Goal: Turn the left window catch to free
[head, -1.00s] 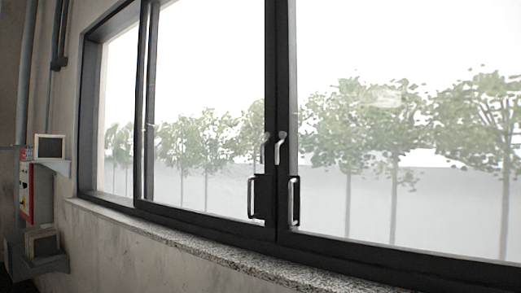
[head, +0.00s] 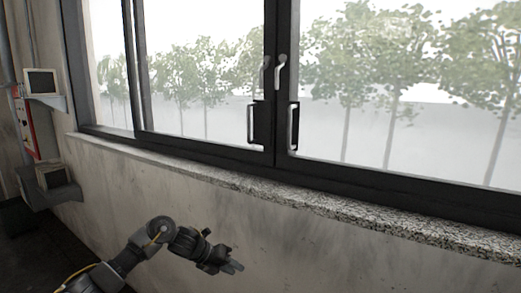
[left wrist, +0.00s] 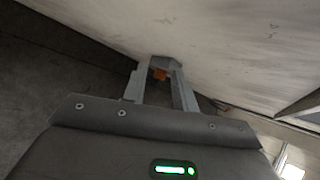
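The left window catch (head: 265,70) is a small dark grey lever on the left sash's frame at the middle of the window. It stands roughly upright, its lower end leaning slightly left. A paler right catch (head: 281,71) sits close beside it. My left gripper (head: 237,266) is low in front of the wall, below the sill and well below the catch, touching nothing. Its two fingers are apart and empty; they also show in the left wrist view (left wrist: 162,82). The catch is not visible in the left wrist view. My right gripper is not in view.
A pull handle (head: 251,123) is below the left catch, another (head: 293,126) below the right one. The speckled stone sill (head: 300,198) juts out above my left gripper. Shelves with small monitors (head: 41,82) and a red box are at the far left.

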